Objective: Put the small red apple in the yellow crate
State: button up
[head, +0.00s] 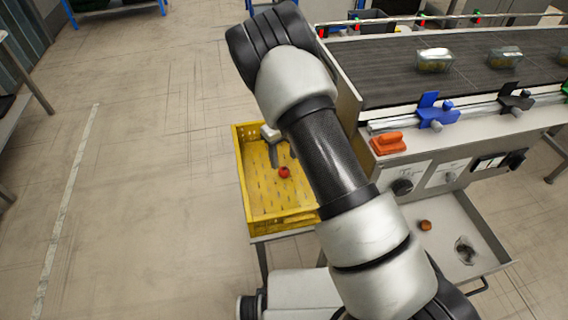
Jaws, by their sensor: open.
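The yellow crate (243,185) stands on a small stand left of the conveyor. The small red apple (284,172) is inside the crate, on its floor near the middle. My gripper (275,155) is over the crate's inside, just above and left of the apple in the picture. It is open and appears apart from the apple. My arm crosses the view and hides the crate's right side and part of the gripper.
The conveyor (385,75) carries clear packs (434,60) at the upper right. A grey tray (450,215) below it holds a small brown-orange object (425,225) and a dark-and-clear item (465,250). The floor left of the crate is clear.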

notch_tip(320, 180, up, 6)
notch_tip(320, 180, up, 12)
jog(key=n+t+y, duration=0.1)
jog(key=n, duration=0.4)
send_over(284, 169)
jog(key=s+d, duration=0.2)
jog(key=s, duration=0.1)
jog(key=s+d+r+n+t+y, duration=0.1)
jog(key=s+d+r+n, duration=0.1)
jog(key=s+r+n, duration=0.3)
jog(key=s+d+r+n, duration=0.2)
jog(key=s+r+n, duration=0.1)
jog(key=r, duration=0.4)
jog(key=s+d+r+n+t+h, duration=0.1)
jog(key=s+d+r+n, duration=0.2)
jog(key=s+n, duration=0.5)
jog(key=s+d+r+n+t+h, duration=0.1)
jog(key=s+r+n, duration=0.3)
jog(key=s+n, duration=0.4)
jog(key=s+d+t, duration=0.1)
jog(key=s, duration=0.2)
jog(key=shift+d+r+t+p, duration=0.25)
jog(key=shift+d+t+p, duration=0.05)
jog(key=shift+d+p, duration=0.1)
